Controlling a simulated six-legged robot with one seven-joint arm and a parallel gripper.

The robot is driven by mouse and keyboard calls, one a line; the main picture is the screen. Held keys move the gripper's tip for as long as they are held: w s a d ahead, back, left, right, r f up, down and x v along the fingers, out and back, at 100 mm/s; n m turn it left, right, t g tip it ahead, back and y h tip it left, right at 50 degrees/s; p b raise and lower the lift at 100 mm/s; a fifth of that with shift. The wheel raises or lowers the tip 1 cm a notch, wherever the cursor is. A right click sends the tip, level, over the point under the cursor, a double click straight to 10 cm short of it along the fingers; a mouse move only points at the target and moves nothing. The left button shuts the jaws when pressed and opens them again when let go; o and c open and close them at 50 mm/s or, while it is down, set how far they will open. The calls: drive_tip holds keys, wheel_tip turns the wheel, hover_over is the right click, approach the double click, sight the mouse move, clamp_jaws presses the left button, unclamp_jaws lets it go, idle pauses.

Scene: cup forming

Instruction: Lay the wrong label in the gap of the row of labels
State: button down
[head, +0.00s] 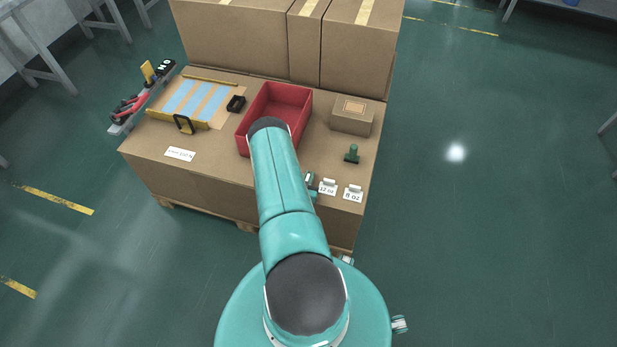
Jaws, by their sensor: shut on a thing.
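Two white labels stand at the front right of the cardboard top: one reads "12 oz" (328,188), and to its right one reads "8 oz" (353,194). My gripper (311,184) is just left of the "12 oz" label, low over the cardboard top and mostly hidden by my arm. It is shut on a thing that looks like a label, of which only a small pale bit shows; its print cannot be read. The part of the row under and left of my arm is hidden, so I cannot see the gap.
A red open bin (304,99) stands behind my arm. A small carton (353,116) and a dark green stamp-like piece (352,154) are behind the labels. A white printed slip (180,154) lies at left, before a yellow-edged board (178,117) with blue strips.

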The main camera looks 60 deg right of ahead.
drive_tip(key=shift+f, duration=0.2)
drive_tip(key=c, duration=1.5)
unclamp_jaws()
drive_tip(key=shift+r, duration=0.2)
drive_tip(key=v, duration=1.2)
drive_tip(key=shift+w, duration=0.1)
